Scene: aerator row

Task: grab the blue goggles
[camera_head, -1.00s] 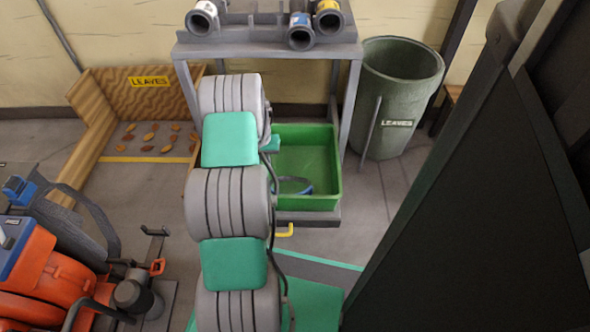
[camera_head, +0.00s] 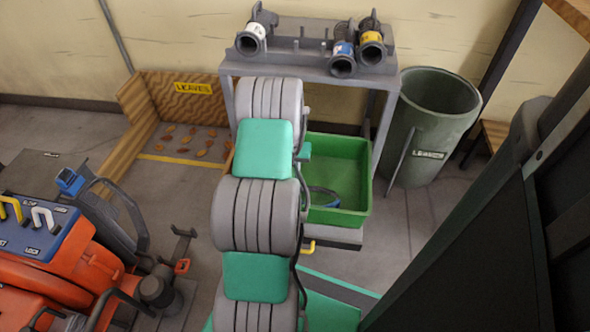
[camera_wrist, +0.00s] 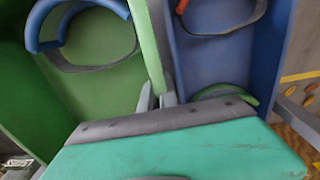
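The blue goggles lie in the green bin. In the wrist view their blue frame (camera_wrist: 45,42) and dark strap (camera_wrist: 95,65) show at the upper left, partly cut off by the top edge. In the head view a blue curve of them (camera_head: 328,193) shows low in the green bin (camera_head: 362,200). My gripper (camera_wrist: 157,98) shows two narrow grey fingers close together, by the wall between the green bin and a blue bin.
The blue bin (camera_wrist: 205,75) holds a dark strap with a bit of red and a green curved piece (camera_wrist: 240,97). A grey rack (camera_head: 300,60) with several pipe-like parts stands above the bins. A green leaf barrel (camera_head: 430,120) stands right, an orange machine (camera_head: 60,260) left.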

